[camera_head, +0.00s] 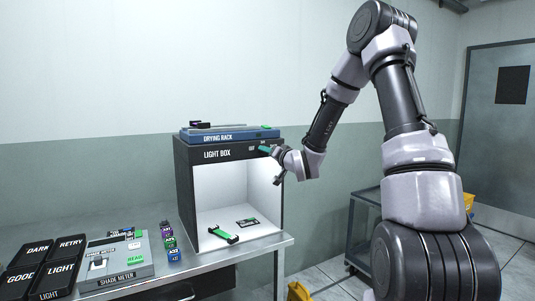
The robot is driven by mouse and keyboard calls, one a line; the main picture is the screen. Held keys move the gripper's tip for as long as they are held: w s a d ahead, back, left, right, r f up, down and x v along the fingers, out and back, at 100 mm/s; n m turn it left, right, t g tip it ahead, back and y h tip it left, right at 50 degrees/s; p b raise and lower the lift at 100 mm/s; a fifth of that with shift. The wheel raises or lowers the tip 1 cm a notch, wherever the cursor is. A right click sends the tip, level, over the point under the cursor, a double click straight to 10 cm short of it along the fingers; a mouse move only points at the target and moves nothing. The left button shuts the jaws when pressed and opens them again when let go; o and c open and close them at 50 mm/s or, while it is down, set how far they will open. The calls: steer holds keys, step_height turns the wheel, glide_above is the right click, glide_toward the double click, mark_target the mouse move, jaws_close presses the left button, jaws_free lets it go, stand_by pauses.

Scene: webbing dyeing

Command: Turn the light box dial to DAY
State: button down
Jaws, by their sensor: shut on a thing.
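The light box (184,185) is a dark box with a lit white interior, standing on the metal table. Its front header carries the words LIGHT BOX at left and small position labels at right, too small to read surely. My gripper (272,151) is at the right end of this header, reaching in from the right. It is shut on the dial there. The jaws mostly hide the dial, so I cannot tell which label it points to. A small teal part (264,149) shows at the fingertips.
A drying rack (230,134) lies on top of the light box. A green strip (224,236) and a small card (247,222) lie inside. The shade meter (120,268), small labelled blocks and dark bins (66,247) are at left. A cart (349,235) stands behind my arm.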

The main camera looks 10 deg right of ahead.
steer(key=shift+m, duration=0.6)
steer(key=c, duration=0.5)
jaws_free()
steer(key=v, duration=1)
steer(key=shift+s+d, duration=0.15)
steer(key=shift+s, duration=0.25)
steer(key=shift+d+r, duration=0.1)
